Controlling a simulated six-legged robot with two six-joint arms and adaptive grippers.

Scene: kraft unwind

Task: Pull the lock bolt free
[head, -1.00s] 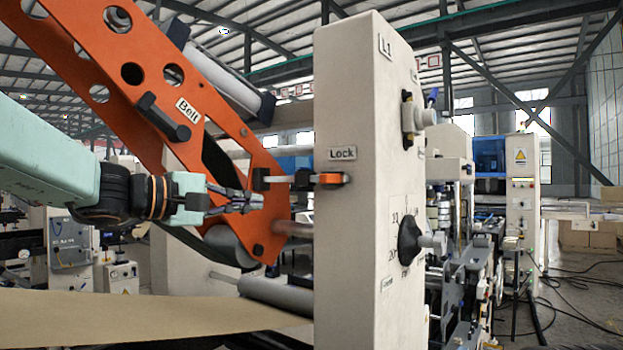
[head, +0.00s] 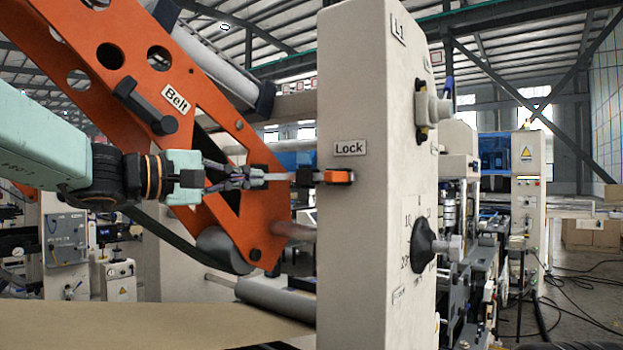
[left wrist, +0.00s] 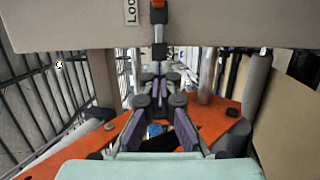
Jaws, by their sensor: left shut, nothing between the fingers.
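The lock bolt (head: 280,176) is a thin grey rod. It runs level through a black collar into an orange housing (head: 338,177) below the "Lock" label on the pale post. The bolt and collar also show in the left wrist view (left wrist: 158,50), at top centre. My left gripper (head: 262,177) is at the bolt's free left end, in line with it. Its fingers are shut with nothing held, and they hide that end of the bolt. The left wrist view also shows the gripper (left wrist: 157,78) just short of the post. My right gripper is not in view.
The orange slanted arm (head: 190,125) labelled "Belt" stands just behind my left gripper. The pale post (head: 370,260) is to the right, with a black knob (head: 424,243) on its right face. A grey roller (head: 275,296) and brown web (head: 150,322) lie below.

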